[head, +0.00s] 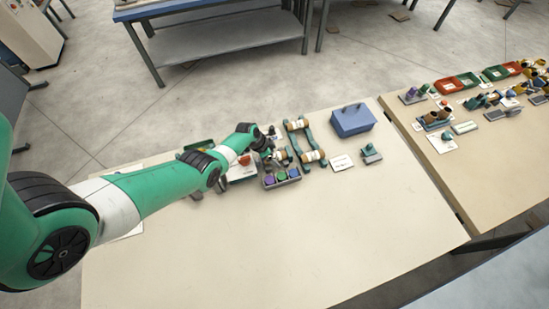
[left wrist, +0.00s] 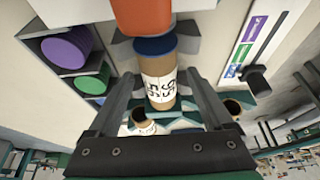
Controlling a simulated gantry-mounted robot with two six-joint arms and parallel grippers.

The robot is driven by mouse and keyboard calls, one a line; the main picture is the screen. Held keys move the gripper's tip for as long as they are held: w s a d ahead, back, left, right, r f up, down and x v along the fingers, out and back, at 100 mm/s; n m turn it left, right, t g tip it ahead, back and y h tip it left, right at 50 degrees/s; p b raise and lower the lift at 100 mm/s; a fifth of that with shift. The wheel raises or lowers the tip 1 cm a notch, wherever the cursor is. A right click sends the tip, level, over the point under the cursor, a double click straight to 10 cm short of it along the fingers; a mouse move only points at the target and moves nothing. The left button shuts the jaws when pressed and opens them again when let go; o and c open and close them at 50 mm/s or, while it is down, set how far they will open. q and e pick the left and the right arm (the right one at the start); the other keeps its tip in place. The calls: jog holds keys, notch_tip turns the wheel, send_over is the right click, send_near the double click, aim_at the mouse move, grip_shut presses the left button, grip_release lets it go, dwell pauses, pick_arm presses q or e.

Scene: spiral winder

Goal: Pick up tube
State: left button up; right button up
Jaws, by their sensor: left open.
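A cardboard tube (left wrist: 159,75) with a blue end and a white printed label stands out between the fingers of my left gripper (left wrist: 158,80) in the left wrist view. The fingers are open, one on each side of the tube, with a gap visible beside it. In the head view my left gripper (head: 272,155) is at the far side of the table, just left of a teal frame with rollers (head: 303,140). The tube is mostly hidden there by the gripper. My right gripper is not in view.
A grey rack with purple and green round pieces (head: 282,177) stands close to the gripper. A blue box (head: 353,120) and a small teal device (head: 371,153) are to the right. An orange part (left wrist: 142,14) is above the tube in the wrist view. The table front is clear.

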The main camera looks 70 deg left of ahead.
aim_at(277, 155)
pick_arm(q)
jog(key=shift+f, duration=0.1)
grip_shut()
dwell(0.5)
notch_tip(277, 155, up, 4)
jog(key=p, duration=0.4)
jog(key=shift+r, duration=0.25)
jog(key=s+d+r+p, duration=0.9)
jog(key=s+p, duration=0.1)
jog(key=p, duration=0.6)
jog(key=shift+s+d, duration=0.15)
jog(key=shift+s, duration=0.15)
